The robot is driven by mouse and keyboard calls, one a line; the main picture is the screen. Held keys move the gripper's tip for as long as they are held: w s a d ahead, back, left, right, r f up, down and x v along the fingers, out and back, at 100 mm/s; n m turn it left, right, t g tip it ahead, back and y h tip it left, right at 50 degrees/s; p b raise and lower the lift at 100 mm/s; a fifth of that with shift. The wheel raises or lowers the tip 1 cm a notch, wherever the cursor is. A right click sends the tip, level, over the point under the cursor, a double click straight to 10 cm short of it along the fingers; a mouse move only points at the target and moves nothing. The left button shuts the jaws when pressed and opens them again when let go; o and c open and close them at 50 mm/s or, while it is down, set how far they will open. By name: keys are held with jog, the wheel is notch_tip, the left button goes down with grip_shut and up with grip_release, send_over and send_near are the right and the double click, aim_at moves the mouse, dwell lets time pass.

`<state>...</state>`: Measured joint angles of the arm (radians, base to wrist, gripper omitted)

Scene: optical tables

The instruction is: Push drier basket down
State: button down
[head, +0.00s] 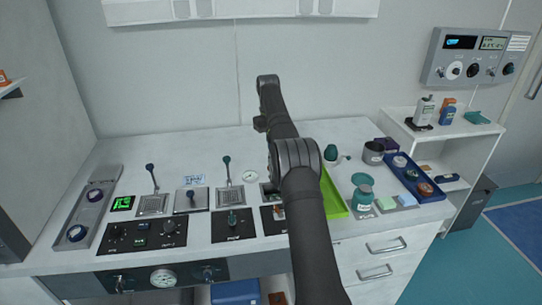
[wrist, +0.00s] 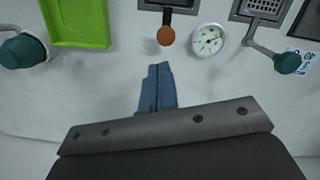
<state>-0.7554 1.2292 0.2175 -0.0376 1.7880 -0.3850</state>
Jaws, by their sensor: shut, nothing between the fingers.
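Several small lever units are set in the white worktop; no readable label tells which is the drier basket. One has a mesh basket (head: 230,197) and a lever with a teal knob (head: 226,160); this knob also shows in the wrist view (wrist: 288,63). Another mesh basket (head: 152,205) has a dark blue knob (head: 150,168). A third unit, partly hidden by my arm in the head view, has an orange-brown knob (wrist: 166,36). My gripper (wrist: 158,68) is shut and empty, its blue fingers below this knob in the wrist view, apart from the teal one.
A round gauge (wrist: 207,40) sits between the orange-brown and teal knobs. A green tray (wrist: 78,25) and a teal-topped item (wrist: 22,50) are on the left of the wrist view. Black control panels (head: 144,234) line the front. Bare worktop lies around the fingers.

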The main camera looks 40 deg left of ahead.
jog(key=w+d+r, duration=0.2)
jog(key=d+r, duration=0.3)
jog(key=d, duration=0.4)
jog(key=shift+d+r, duration=0.2)
jog(key=shift+r, duration=0.15)
jog(key=s+a+f, duration=0.2)
jog(key=a+f, duration=0.4)
jog(key=a, duration=0.5)
jog(key=shift+s+f, duration=0.15)
jog(key=shift+f, duration=0.2)
